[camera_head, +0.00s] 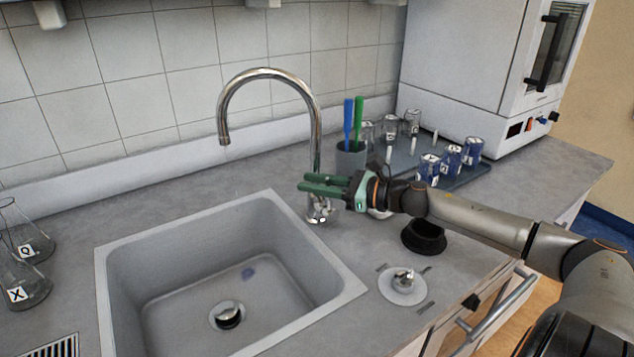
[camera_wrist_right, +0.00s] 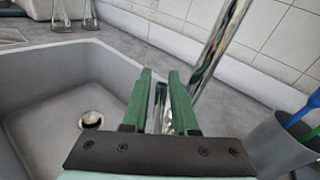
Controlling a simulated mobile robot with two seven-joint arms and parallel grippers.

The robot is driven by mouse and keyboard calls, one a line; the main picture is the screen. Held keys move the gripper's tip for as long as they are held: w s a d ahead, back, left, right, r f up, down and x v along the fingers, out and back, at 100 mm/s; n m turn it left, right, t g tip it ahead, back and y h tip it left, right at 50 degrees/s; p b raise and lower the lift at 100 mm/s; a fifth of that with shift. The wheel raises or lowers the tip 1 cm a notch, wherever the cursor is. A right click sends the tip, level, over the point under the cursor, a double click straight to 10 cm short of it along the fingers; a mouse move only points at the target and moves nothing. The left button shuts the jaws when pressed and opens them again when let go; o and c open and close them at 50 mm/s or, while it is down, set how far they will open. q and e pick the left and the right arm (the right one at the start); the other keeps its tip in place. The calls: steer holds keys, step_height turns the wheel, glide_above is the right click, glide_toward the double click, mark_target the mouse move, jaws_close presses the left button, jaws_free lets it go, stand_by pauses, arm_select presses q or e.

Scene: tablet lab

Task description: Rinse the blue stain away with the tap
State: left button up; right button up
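No water shows at the spout. My right gripper (camera_head: 312,184), with green fingers, is at the tap's column just above its base. In the right wrist view its fingers (camera_wrist_right: 160,80) are apart, with a chrome part of the tap showing between them. I cannot tell whether they touch it. My left gripper is not in view.
A grey cup (camera_head: 350,160) with blue and green sticks stands close behind my right gripper. A tray (camera_head: 465,178) of labelled glasses is to the right. A black round holder (camera_head: 424,236) and a knob (camera_head: 404,281) are in front. Flasks (camera_head: 25,240) stand left.

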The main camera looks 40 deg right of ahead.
steer(key=shift+s, duration=0.15)
steer(key=shift+v, duration=1.15)
steer(key=p+v, duration=0.2)
steer(key=v, duration=0.8)
steer(key=shift+p, duration=0.35)
steer(key=shift+c, duration=0.4)
